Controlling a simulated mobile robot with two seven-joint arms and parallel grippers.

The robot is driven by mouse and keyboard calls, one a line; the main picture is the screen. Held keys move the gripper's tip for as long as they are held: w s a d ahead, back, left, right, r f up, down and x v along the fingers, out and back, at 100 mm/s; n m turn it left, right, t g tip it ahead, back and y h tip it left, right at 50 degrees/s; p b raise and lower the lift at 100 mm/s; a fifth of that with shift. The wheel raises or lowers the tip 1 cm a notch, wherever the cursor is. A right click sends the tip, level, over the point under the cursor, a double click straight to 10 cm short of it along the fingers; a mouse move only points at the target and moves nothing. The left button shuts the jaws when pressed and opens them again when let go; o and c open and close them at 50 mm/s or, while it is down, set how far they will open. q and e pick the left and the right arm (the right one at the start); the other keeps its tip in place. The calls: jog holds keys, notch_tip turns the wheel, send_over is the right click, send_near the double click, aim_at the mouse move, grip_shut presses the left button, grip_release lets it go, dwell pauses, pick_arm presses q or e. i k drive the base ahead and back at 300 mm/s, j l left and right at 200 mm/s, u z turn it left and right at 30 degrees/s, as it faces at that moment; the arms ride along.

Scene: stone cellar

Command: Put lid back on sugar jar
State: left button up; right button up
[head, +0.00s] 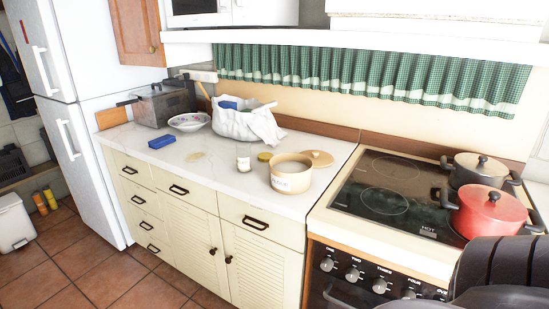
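The sugar jar (290,179) is a squat cream pot with blurred lettering on its front. It stands upright and uncovered near the front edge of the white counter, left of the stove. A round tan lid (325,159) with a small knob lies flat on the counter just behind and right of the jar. Neither of my grippers shows. A dark rounded part, seemingly of my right arm, fills the lower right corner, in front of the stove.
A small white jar (244,164) and a yellowish round lid (265,156) are left of the sugar jar. A white bag (240,124), a bowl (189,122) and a blue block (163,142) stand farther left. A red pot (488,214) and a grey pot (479,170) are on the stove (386,183).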

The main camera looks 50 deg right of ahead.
aim_at(244, 149)
jog(key=z, duration=1.3)
jog(key=i+j+z, duration=0.2)
jog(key=j, duration=0.15)
jog(key=i+j+z, duration=0.2)
jog(key=j, duration=0.15)
jog(key=j+z, duration=0.2)
jog(key=j, duration=0.2)
jog(key=j+z, duration=0.25)
jog(key=j, duration=0.15)
jog(key=i+j, duration=0.2)
jog(key=i, duration=0.1)
